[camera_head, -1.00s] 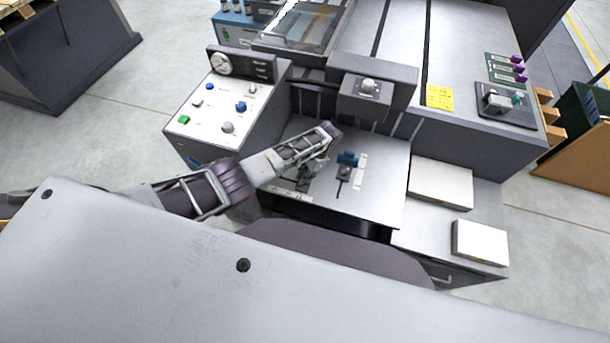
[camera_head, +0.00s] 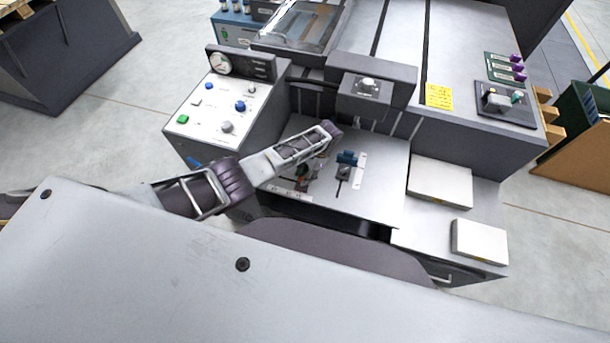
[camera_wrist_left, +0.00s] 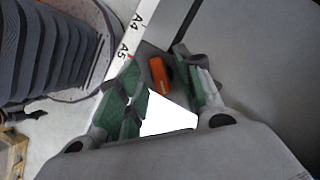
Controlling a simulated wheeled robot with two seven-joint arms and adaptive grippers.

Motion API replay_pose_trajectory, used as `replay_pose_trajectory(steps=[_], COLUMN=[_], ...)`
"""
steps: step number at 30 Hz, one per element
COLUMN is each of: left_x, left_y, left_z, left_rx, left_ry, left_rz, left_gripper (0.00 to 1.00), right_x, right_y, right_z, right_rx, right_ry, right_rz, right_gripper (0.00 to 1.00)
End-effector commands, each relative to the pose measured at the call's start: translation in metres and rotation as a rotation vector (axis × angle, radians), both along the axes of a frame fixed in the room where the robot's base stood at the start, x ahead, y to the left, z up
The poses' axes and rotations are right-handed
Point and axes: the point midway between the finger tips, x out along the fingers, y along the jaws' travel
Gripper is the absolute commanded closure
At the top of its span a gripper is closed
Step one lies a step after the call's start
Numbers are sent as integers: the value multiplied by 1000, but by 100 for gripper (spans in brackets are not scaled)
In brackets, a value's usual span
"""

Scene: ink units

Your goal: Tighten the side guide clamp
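An orange clamp lever (camera_wrist_left: 159,75) stands on a dark block beside a white scale strip (camera_wrist_left: 132,40) marked A4 and A5. My left gripper (camera_wrist_left: 158,68) is open, its green-padded fingers on either side of the lever with gaps visible. In the head view my left gripper (camera_head: 308,172) is low over the left part of the metal feed plate (camera_head: 385,195), partly hidden by my own wrist. The scale strip (camera_head: 287,194) shows at the plate's front left. My right gripper is out of view.
A blue clamp (camera_head: 347,158) with a dark stem stands right of my gripper, by another scale strip (camera_head: 361,168). A control panel (camera_head: 222,105) with knobs is to the left. A grey overhanging block (camera_head: 365,97) is behind. White stacks (camera_head: 440,183) lie to the right.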

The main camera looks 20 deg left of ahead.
Motion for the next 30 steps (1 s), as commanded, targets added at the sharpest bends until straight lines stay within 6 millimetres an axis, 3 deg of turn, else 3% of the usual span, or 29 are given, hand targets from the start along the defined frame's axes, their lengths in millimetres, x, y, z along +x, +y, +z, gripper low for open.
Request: replay_pose_trajectory(steps=[8, 21, 30], left_x=[6, 23, 30], left_y=[-6, -25, -33], left_z=[19, 78, 106], left_rx=[0, -2, -1], left_ry=[-1, -2, -2], left_rz=[0, -1, -1], left_gripper=[64, 64, 64], right_x=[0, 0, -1], right_y=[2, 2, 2], right_z=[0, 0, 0], right_rx=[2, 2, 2], right_ry=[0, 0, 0], right_rz=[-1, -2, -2], right_gripper=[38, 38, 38])
